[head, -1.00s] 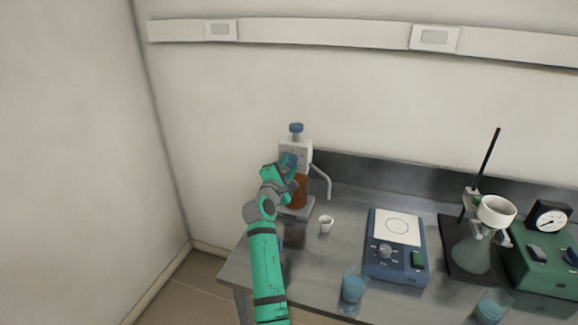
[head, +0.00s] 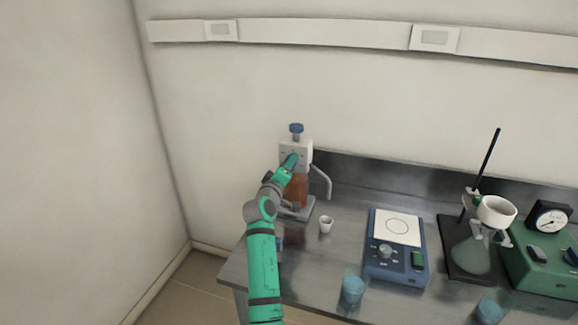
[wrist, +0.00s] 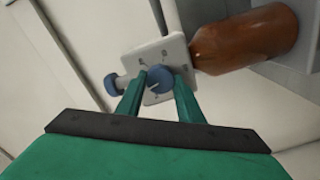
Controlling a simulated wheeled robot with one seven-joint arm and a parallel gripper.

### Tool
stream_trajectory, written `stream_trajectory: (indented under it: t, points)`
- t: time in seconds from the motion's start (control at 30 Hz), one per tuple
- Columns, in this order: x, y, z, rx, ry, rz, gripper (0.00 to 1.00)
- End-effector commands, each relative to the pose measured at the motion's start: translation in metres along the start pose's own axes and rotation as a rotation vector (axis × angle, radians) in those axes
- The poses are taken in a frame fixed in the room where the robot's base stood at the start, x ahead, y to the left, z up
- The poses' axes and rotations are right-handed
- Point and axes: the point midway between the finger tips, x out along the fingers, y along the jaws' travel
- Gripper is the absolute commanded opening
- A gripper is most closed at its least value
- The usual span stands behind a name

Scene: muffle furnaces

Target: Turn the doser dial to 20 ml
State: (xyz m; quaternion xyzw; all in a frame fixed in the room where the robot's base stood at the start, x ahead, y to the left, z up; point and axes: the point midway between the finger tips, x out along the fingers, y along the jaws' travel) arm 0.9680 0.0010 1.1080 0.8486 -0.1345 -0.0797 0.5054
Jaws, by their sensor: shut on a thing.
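The doser stands at the back left of the bench, with a white head block (head: 304,148), a blue knob on top (head: 296,129) and an amber bottle (head: 299,190) below. In the wrist view its white dial plate (wrist: 176,48) with small marks, too small to read, faces my gripper. The round blue dial (wrist: 160,79) sits at the middle of that plate. My gripper (wrist: 160,84) is shut on the dial, one green finger on each side. In the head view my gripper (head: 291,161) hides the dial.
A small white cup (head: 326,225) stands right of the doser, near its grey spout (head: 322,178). A blue stirrer plate (head: 396,262), a beaker (head: 353,289) and a stand with a flask (head: 472,254) are further right. The wall is close behind.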

Motion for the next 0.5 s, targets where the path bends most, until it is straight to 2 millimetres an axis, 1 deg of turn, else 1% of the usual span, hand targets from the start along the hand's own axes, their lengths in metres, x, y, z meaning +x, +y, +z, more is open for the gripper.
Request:
stream_trajectory:
  t: [0.5]
  points:
    - [-0.0001,-0.0016,0.0016,0.488,-0.004,-0.002,0.11]
